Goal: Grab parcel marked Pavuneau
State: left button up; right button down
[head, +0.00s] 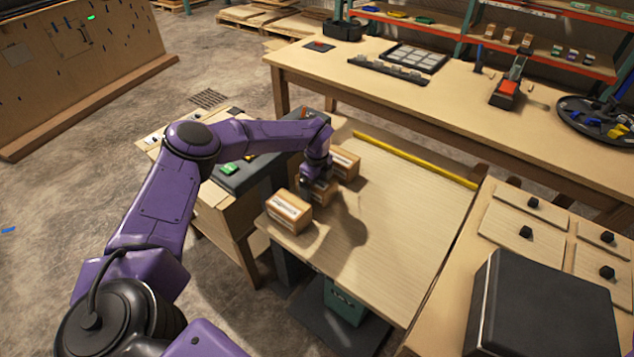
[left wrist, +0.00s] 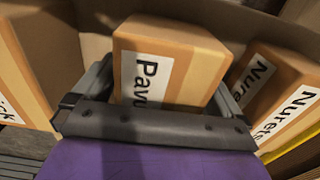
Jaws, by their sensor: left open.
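A brown cardboard parcel (head: 321,196) stands in the middle of a row of three on the light wooden table (head: 400,230). In the left wrist view this parcel (left wrist: 195,65) has a white label reading "Pavu", the rest hidden by my gripper. My left gripper (head: 312,181) is over it with its jaws open, one finger on either side of the parcel in the left wrist view. I cannot tell whether the fingers touch it. My right gripper is not in view.
A parcel (head: 289,211) stands nearer, its label ending in "ick". A parcel marked "Nurets" (left wrist: 285,100) stands close on the other side. A yellow strip (head: 415,160) runs along the table's far edge. A black box (head: 545,310) is at front right. The table's right part is clear.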

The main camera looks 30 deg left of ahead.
pick_arm(q)
jog(key=c, duration=1)
jog(key=shift+r, duration=0.1)
jog(key=c, duration=0.3)
jog(key=shift+r, duration=0.1)
